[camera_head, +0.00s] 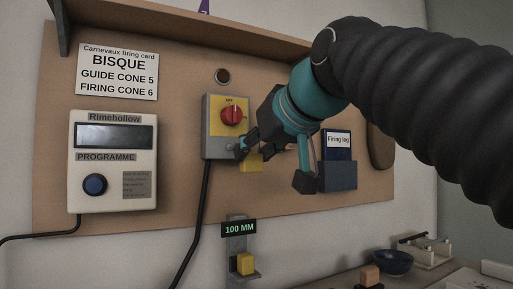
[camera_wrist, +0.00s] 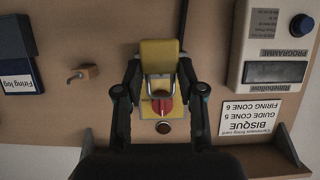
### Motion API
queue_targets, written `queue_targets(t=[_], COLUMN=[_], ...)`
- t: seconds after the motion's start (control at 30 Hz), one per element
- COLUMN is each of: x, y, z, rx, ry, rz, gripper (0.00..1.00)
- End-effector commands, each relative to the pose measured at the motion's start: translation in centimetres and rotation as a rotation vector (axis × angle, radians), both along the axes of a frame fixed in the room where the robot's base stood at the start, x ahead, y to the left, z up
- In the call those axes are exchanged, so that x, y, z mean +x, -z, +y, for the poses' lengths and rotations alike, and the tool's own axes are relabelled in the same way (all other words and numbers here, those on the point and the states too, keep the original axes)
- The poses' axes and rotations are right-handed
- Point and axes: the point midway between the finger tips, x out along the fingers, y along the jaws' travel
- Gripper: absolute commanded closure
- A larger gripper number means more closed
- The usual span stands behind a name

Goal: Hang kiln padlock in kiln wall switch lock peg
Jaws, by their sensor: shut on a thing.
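The yellow padlock (camera_head: 251,164) is held in my gripper (camera_head: 265,163), just in front of the lower right of the kiln wall switch. In the wrist view, my gripper (camera_wrist: 160,70) is shut on the padlock's yellow body (camera_wrist: 159,51). Its metal shackle (camera_wrist: 160,87) points toward the switch's red knob (camera_wrist: 163,105). The kiln wall switch (camera_head: 214,138) is a grey box with a yellow face and red knob (camera_head: 232,115). I cannot make out the lock peg; the padlock and fingers cover part of the switch. Contact between shackle and switch cannot be told.
The programme controller (camera_head: 112,190) is left of the switch. The Firing log holder (camera_head: 338,176) is close right of my gripper. A shelf (camera_head: 190,22) runs above. Below, a bracket (camera_head: 238,240) marked 100 MM holds a yellow block (camera_head: 245,263). A hook (camera_wrist: 78,77) shows in the wrist view.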

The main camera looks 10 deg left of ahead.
Motion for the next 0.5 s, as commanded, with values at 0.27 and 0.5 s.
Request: queue_targets(t=[0.27, 0.5], x=[0.2, 1.3], y=[0.0, -0.1], z=[0.1, 0.8], rx=[0.0, -0.002], ry=[0.0, -0.001], rz=[0.0, 0.001], gripper=[0.97, 0.97])
